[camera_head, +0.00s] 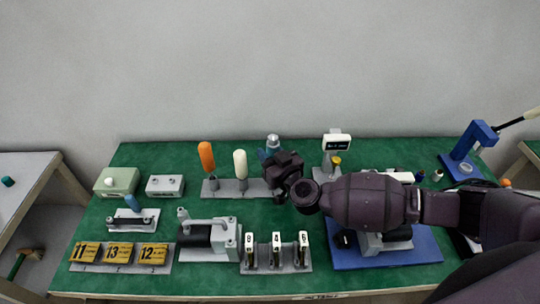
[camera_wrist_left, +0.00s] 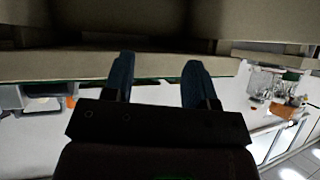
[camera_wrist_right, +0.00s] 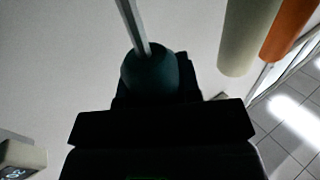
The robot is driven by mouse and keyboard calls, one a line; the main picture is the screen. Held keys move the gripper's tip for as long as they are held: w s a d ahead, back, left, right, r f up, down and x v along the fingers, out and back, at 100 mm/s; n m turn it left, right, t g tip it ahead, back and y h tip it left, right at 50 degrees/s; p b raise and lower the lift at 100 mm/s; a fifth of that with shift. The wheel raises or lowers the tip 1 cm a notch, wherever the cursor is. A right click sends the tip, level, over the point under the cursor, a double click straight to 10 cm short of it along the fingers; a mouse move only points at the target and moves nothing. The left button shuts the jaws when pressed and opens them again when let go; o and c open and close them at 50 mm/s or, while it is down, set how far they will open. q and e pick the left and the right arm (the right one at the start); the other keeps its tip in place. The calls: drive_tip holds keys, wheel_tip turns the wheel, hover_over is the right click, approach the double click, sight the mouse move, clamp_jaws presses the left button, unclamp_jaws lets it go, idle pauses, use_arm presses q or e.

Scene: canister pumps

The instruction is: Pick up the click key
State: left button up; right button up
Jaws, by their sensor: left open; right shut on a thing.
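The click key appears to be the slim tool with a pale metal top (camera_head: 273,140) at the back middle of the green bench. In the right wrist view its grey metal shaft (camera_wrist_right: 133,24) rises from between the blue fingertips. My right gripper (camera_head: 268,154) is shut on it, above the right end of the grey tool rack (camera_head: 228,189). The gripper hides the key's lower part, so I cannot tell whether it is clear of the rack. My left gripper (camera_wrist_left: 157,82) is open and empty in the left wrist view, near a bench edge; the head view does not show it.
An orange handle (camera_head: 206,156) and a cream handle (camera_head: 240,163) stand upright in the rack, left of my right gripper. A display stand (camera_head: 336,143) is to its right. My right arm crosses above a blue base (camera_head: 428,247). Numbered yellow blocks (camera_head: 119,252) sit front left.

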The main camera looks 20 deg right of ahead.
wheel_tip(320, 180, up, 22)
drive_tip(key=p, duration=0.6)
drive_tip(key=s+d+f+m+h, duration=0.35)
drive_tip(key=s+f, duration=0.45)
drive_tip(key=s, duration=0.3)
use_arm(q)
wheel_tip(320, 180, up, 7)
drive_tip(key=shift+w, duration=0.25)
use_arm(e)
drive_tip(key=w+a+r+n+y, duration=0.1)
drive_tip(key=w+r, duration=0.1)
drive_tip(key=w, duration=0.3)
drive_tip(key=w+a+r+n+y, duration=0.2)
drive_tip(key=w+r, duration=0.1)
drive_tip(key=w, duration=0.3)
drive_tip(key=shift+a, duration=0.25)
